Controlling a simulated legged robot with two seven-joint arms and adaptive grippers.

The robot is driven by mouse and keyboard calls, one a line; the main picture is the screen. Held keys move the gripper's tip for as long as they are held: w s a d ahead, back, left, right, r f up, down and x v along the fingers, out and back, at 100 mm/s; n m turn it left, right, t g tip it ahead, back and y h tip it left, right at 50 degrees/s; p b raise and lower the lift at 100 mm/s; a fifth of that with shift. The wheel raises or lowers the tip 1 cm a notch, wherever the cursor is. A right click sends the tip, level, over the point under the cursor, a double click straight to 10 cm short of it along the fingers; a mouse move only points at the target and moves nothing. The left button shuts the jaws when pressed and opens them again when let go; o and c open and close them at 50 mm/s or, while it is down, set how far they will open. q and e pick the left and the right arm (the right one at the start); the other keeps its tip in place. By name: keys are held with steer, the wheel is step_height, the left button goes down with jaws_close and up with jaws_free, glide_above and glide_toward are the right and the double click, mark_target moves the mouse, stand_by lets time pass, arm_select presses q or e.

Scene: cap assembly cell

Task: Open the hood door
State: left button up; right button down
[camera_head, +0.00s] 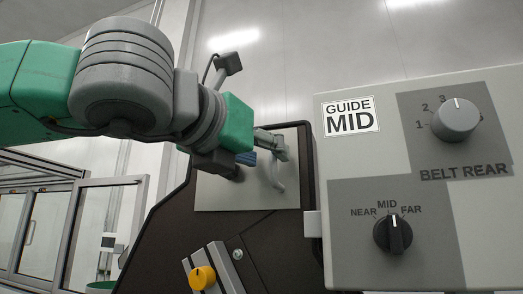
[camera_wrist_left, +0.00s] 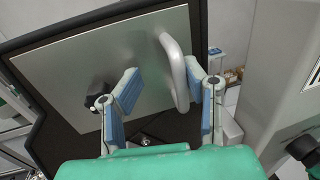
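The hood door is a flat grey metal plate (camera_head: 225,195) set in a black frame, and it fills the upper left of the left wrist view (camera_wrist_left: 85,60). A curved silver handle (camera_head: 279,180) stands out near its right edge; it also shows in the left wrist view (camera_wrist_left: 176,75). My left gripper (camera_head: 264,150) is at the plate. Its two blue-padded fingers are spread apart in the left wrist view (camera_wrist_left: 164,76), with the handle appearing between them, nearer the right finger. I see no clear contact with the handle. My right gripper is not in view.
A grey control box (camera_head: 350,160) stands close on the right, with a BELT REAR knob (camera_head: 456,119) and a black NEAR/MID/FAR knob (camera_head: 393,234). A yellow knob (camera_head: 202,278) is below the door. Framed glass panels (camera_head: 105,225) stand at the left.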

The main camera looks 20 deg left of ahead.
arm_select(q)
steer(key=shift+d, duration=0.1)
steer(key=shift+s+d+r, duration=0.15)
steer(key=shift+d, duration=1.05)
jaws_close()
steer(key=c, duration=0.7)
jaws_free()
steer(key=shift+a, duration=0.4)
steer(key=o, duration=0.7)
steer(key=shift+a, duration=0.35)
steer(key=shift+s+d, duration=0.1)
steer(key=shift+d, duration=0.15)
steer(key=shift+s+d, duration=0.1)
steer(key=shift+s, duration=0.1)
steer(key=v, duration=1.1)
steer(key=shift+s, duration=0.25)
